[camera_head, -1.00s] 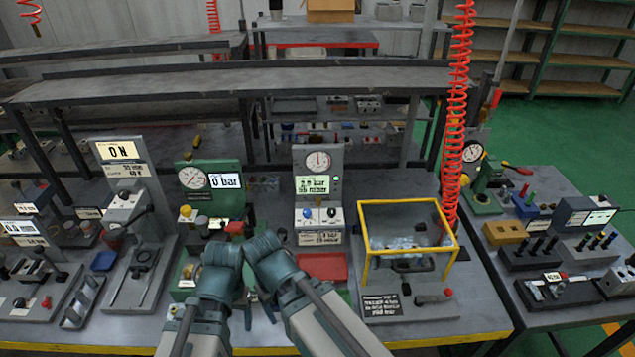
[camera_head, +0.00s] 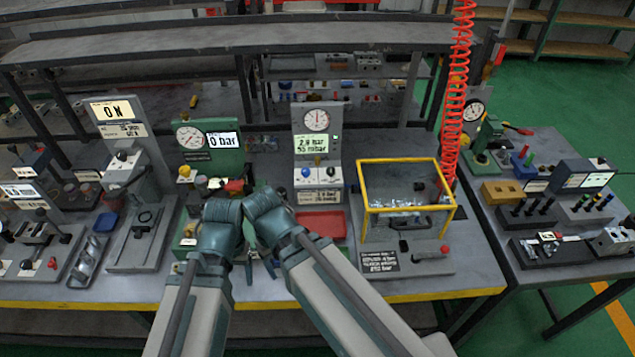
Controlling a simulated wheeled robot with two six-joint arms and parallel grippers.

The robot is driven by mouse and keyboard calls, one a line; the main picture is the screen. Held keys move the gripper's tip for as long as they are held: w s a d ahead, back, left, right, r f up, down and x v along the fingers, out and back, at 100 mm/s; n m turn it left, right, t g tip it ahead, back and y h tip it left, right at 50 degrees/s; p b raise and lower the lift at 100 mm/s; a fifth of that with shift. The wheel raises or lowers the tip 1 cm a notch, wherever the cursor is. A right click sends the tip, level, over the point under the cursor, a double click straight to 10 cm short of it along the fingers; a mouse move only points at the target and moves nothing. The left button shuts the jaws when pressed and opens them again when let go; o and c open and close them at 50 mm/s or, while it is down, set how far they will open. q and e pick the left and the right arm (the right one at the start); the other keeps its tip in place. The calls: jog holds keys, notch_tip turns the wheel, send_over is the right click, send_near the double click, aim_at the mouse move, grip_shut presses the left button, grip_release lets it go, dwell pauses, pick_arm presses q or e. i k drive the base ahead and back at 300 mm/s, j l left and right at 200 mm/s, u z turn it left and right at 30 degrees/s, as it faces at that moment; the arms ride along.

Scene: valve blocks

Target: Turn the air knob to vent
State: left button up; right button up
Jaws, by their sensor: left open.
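The grey valve block (camera_head: 318,195) stands mid-bench with a round gauge (camera_head: 317,118), a lit pressure display (camera_head: 312,147), and a blue knob (camera_head: 306,174) beside a black knob (camera_head: 331,173). I cannot read which of them is the air knob. To its left is a green block (camera_head: 215,166) with a gauge and a 0 bar display. My left gripper (camera_head: 259,268) is open, low in front of the green block, partly hidden by my arms, and apart from the two knobs. My right arm's wrist (camera_head: 264,208) is close beside my left; its fingers are hidden.
A red tray (camera_head: 322,226) lies below the grey block. A yellow-framed clear box (camera_head: 405,209) stands to its right. A red coiled hose (camera_head: 458,100) hangs behind that box. A grey press (camera_head: 140,205) stands at the left.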

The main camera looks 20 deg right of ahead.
aim_at(331, 171)
jog(key=i+z, duration=0.15)
jog(key=z, duration=0.25)
jog(key=i+j+z, duration=0.1)
jog(key=z, duration=0.35)
jog(key=i+j+z, duration=0.15)
jog(key=z, duration=0.25)
jog(key=i, duration=0.1)
